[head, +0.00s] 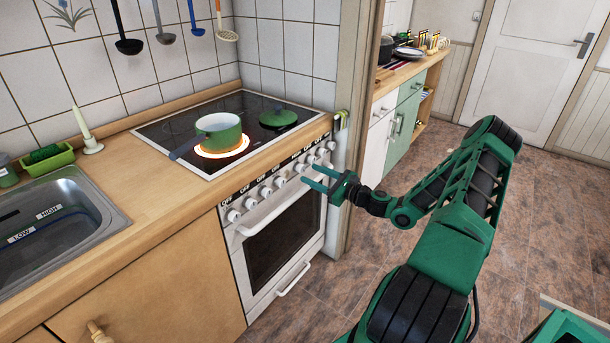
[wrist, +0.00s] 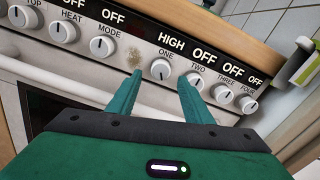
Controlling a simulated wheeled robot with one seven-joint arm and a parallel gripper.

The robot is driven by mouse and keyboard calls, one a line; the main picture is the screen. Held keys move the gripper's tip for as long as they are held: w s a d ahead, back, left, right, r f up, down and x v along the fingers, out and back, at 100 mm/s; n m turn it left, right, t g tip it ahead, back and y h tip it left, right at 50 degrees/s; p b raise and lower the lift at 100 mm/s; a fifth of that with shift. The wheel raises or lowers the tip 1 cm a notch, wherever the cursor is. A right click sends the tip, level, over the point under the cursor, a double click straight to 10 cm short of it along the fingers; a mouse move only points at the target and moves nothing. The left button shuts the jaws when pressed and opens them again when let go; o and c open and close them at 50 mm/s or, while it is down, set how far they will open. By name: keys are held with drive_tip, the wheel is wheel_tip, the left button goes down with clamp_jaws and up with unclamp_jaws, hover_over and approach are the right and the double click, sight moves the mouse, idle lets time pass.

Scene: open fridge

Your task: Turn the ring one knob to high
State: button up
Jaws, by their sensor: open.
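A ring glows orange under a green pot (head: 218,131) on the hob.
The knobs for TWO (wrist: 196,82), THREE and FOUR lie close to the right of my fingers, and the MODE knob (wrist: 102,47) to the left; all show OFF. The oven handle (head: 275,211) runs below. The floor (head: 345,290) in front is clear.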

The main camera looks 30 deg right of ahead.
drive_tip(key=v, duration=0.7)
idle(0.4)
drive_tip(key=s+a+n+g+y, duration=0.1)
drive_tip(key=s+a+n+g, duration=0.8)
drive_tip(key=a+n+g, duration=0.4)
drive_tip(key=s+r+n+g+h, duration=0.2)
drive_tip(key=s+r+n, duration=0.3)
drive_tip(key=s+r, duration=0.5)
drive_tip(key=s+r+n+g+h, duration=0.2)
drive_tip(key=s+r+n+h, duration=0.2)
drive_tip(key=s+r, duration=0.6)
drive_tip(key=s+h, duration=0.1)
drive_tip(key=s, duration=0.6)
drive_tip(key=shift+a+n, duration=0.3)
drive_tip(key=shift+n, duration=0.1)
drive_tip(key=shift+s, duration=0.1)
